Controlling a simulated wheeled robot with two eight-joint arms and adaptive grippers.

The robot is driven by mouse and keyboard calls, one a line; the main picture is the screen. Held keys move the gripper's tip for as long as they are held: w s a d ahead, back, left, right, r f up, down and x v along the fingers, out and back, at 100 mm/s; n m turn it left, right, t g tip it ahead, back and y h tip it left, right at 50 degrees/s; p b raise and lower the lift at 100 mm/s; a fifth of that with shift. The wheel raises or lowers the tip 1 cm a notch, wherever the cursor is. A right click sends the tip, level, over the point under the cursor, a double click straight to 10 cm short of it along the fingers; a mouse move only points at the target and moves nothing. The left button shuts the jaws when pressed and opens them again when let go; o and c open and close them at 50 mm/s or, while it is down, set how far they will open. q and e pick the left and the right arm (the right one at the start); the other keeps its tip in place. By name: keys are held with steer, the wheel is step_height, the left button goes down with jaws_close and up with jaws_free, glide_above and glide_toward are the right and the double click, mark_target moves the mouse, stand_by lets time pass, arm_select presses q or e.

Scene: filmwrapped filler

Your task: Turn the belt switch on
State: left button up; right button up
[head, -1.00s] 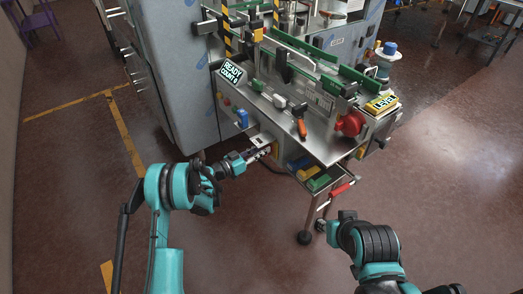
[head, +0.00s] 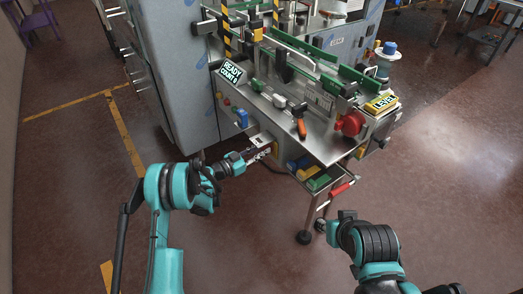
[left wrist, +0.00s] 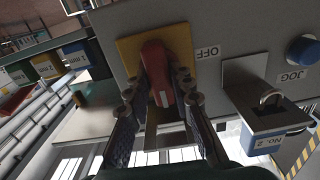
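The belt switch (left wrist: 165,55) is a red handle on a yellow square plate (left wrist: 129,47), set in a grey panel beside an OFF label (left wrist: 207,53). In the left wrist view the two dark fingers of my left gripper (left wrist: 162,78) lie on either side of the handle, close to it. I cannot tell whether they press on it. In the head view my left gripper (head: 262,153) is at the lower front of the machine and hides the switch. My right arm is at the lower right, apart from the machine; its gripper is too small and dark to read.
A blue JOG button (left wrist: 303,50) and a blue padlock (left wrist: 275,128) tagged No. 2 are on the panel near the switch. The machine shows a READY display (head: 232,72) and a red knob (head: 350,123). The floor in front is free.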

arm_select(q)
steer(key=shift+o, duration=1.2)
steer(key=v, duration=1.2)
